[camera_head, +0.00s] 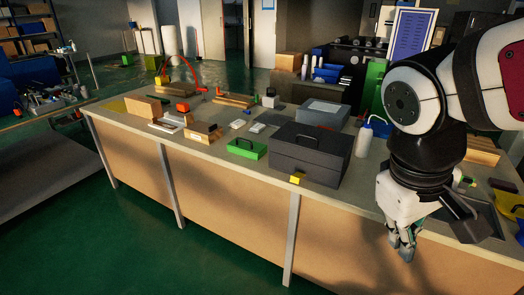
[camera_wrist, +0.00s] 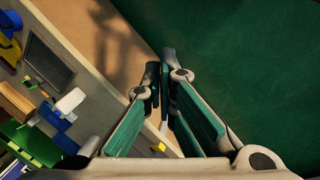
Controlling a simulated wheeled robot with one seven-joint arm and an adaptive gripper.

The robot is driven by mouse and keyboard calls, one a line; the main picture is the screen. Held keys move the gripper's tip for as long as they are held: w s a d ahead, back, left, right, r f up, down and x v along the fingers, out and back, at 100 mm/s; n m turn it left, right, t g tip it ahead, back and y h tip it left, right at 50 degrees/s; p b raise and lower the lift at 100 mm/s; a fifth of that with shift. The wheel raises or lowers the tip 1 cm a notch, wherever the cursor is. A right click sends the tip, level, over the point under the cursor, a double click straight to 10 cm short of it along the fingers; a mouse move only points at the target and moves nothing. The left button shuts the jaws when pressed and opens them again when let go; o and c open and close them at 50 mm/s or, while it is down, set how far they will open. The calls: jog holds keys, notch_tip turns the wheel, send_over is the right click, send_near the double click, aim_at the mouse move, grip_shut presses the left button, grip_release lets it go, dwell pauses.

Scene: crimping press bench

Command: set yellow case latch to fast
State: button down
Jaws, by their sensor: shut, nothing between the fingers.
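The case is a dark grey box (camera_head: 310,153) with a handle on its lid, near the front edge of the bench in the head view. Its yellow latch (camera_head: 297,178) sits low on the front face, at the bench edge. I cannot tell the latch's setting. My gripper (camera_head: 402,250) hangs in front of the bench, to the right of the case and apart from it. In the wrist view its fingertips (camera_wrist: 160,98) are together with nothing between them. A small yellow piece (camera_wrist: 158,147) shows there beyond the fingers; I cannot tell whether it is the latch.
A green box (camera_head: 247,148) stands left of the case, and a white bottle (camera_head: 364,140) right of it. A grey box (camera_head: 322,113) stands behind. A dark tray (camera_head: 476,224) and yellow items lie at the right end. The floor (camera_head: 185,255) before the bench is clear.

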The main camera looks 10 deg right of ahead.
aim_at(298, 178)
jog(key=w+d+f+n+h+b, duration=0.3)
jog(key=w+f+n+h+b, duration=0.3)
jog(key=w+f, duration=0.5)
jog(key=w+d+f+n+h+b, duration=0.2)
jog(key=w+f+n+h+b, duration=0.2)
jog(key=w+f+h+b, duration=0.65)
jog(key=w+a+f+n+t+y+b, duration=0.6)
jog(key=w+a+f+n+t+b, duration=0.1)
jog(key=w+a+f+n+t, duration=0.9)
notch_tip(298, 178, down, 2)
jog(key=shift+w+a+f+n+t, duration=0.2)
jog(key=shift+w+a+n+t, duration=0.1)
jog(key=shift+w+t, duration=0.65)
jog(key=shift+d, duration=0.1)
jog(key=b+x, duration=0.3)
jog(key=x, duration=0.7)
jog(key=shift+s, duration=0.1)
jog(key=shift+w+d+r+b, duration=0.1)
jog(key=shift+w+r+b, duration=0.15)
jog(key=shift+r, duration=0.4)
jog(key=shift+w+d+r+b, duration=0.15)
jog(key=shift+r+b, duration=0.1)
jog(key=shift+r, duration=0.4)
jog(key=shift+w+d+r+b, duration=0.15)
jog(key=shift+r+b, duration=0.1)
jog(key=shift+r, duration=0.4)
